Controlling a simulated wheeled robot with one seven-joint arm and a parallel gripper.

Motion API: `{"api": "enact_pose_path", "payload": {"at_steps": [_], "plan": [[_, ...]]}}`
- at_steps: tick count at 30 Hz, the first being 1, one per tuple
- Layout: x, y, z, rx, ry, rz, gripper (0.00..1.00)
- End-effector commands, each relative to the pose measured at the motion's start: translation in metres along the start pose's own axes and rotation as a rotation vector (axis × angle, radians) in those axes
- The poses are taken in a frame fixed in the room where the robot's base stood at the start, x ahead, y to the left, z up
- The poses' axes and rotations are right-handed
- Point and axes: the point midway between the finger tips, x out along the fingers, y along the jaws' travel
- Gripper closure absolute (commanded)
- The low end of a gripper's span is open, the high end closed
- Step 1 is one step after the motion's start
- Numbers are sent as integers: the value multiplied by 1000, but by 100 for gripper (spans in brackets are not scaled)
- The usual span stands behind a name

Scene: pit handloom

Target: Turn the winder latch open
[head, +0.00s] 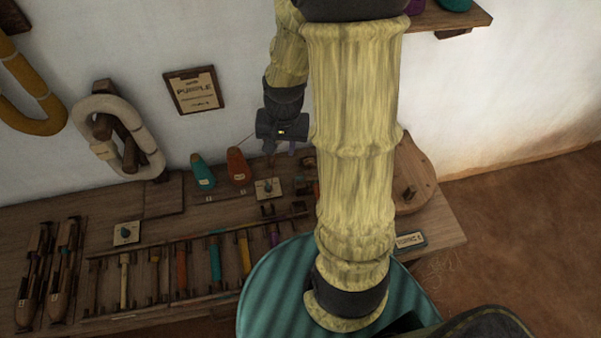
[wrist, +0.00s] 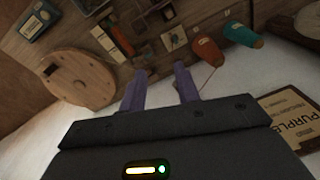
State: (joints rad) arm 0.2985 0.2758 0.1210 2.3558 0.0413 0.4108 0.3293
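My gripper (wrist: 161,78) shows two purple fingers set apart with nothing between them in the wrist view. In the head view the gripper (head: 281,149) hangs above the back of the bench, near the wall. Beyond the fingertips is a small dark fitting (wrist: 142,51), which may be the winder latch; I cannot tell its position. Beside it is a pale plate with a dark knob (wrist: 174,38), also in the head view (head: 267,188). The fingers appear apart from both. My arm hides part of this area in the head view.
A round wooden disc (wrist: 72,80) lies near the fittings. Teal (head: 202,172) and orange (head: 238,166) cones stand at the bench back. A "PURPLE" sign (head: 194,90) hangs on the wall. Several coloured bobbins in a rack (head: 150,309) fill the bench front. A second knob plate (head: 126,232) is left.

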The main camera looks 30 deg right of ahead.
Motion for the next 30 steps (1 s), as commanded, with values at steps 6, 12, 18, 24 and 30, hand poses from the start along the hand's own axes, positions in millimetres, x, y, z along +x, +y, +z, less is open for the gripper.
{"api": "enact_pose_path", "payload": {"at_steps": [6,12,18,24,30], "plan": [[46,38,-55,497,-125,-30,68],[90,82,-92,958,-246,-84,68],[117,113,-112,1262,-335,-130,68],[121,117,-114,1312,-349,-138,68],[122,117,-114,1309,-348,-137,68]]}}
